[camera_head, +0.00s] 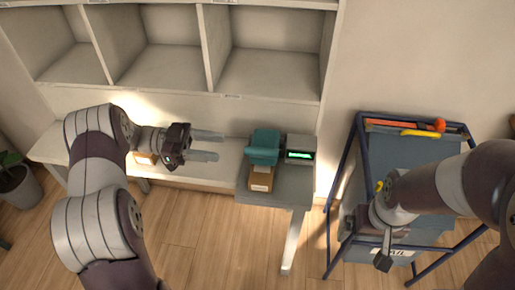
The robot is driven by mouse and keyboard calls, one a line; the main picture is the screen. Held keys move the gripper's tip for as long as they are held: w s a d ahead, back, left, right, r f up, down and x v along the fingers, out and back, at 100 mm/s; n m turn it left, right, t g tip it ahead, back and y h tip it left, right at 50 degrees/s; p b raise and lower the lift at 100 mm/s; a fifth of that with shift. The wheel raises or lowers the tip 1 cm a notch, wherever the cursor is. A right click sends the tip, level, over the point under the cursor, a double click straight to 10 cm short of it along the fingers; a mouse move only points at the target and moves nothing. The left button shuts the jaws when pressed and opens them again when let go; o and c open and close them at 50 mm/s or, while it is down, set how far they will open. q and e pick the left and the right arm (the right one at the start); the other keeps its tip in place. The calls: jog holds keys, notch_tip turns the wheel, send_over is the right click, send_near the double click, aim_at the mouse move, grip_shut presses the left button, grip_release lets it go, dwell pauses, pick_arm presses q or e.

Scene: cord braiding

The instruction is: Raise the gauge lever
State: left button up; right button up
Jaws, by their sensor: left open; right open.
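A grey box with a lit green display (300,155) stands on the right end of the grey side table; it looks like the gauge. A teal part (264,147) stands directly left of it, above a brown cardboard box (261,179). I cannot make out a separate lever. My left gripper (220,146) is open and empty, its two pale fingers pointing right toward the teal part with a gap between. My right gripper (383,262) is over the blue cart at the right, far from the gauge; its fingers are seen nearly end-on and nothing shows in them.
A grey shelf unit with empty compartments (265,75) rises behind the table. The blue-framed cart (420,152) holds an orange item (439,125) and a yellow item (420,133), with a white label low on its front. A potted plant (17,185) stands at far left. The wooden floor between is clear.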

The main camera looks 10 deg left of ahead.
aim_at(253, 151)
pick_arm(q)
jog(key=d+p, duration=0.1)
jog(key=d, duration=1.1)
jog(key=shift+w, duration=0.1)
grip_shut()
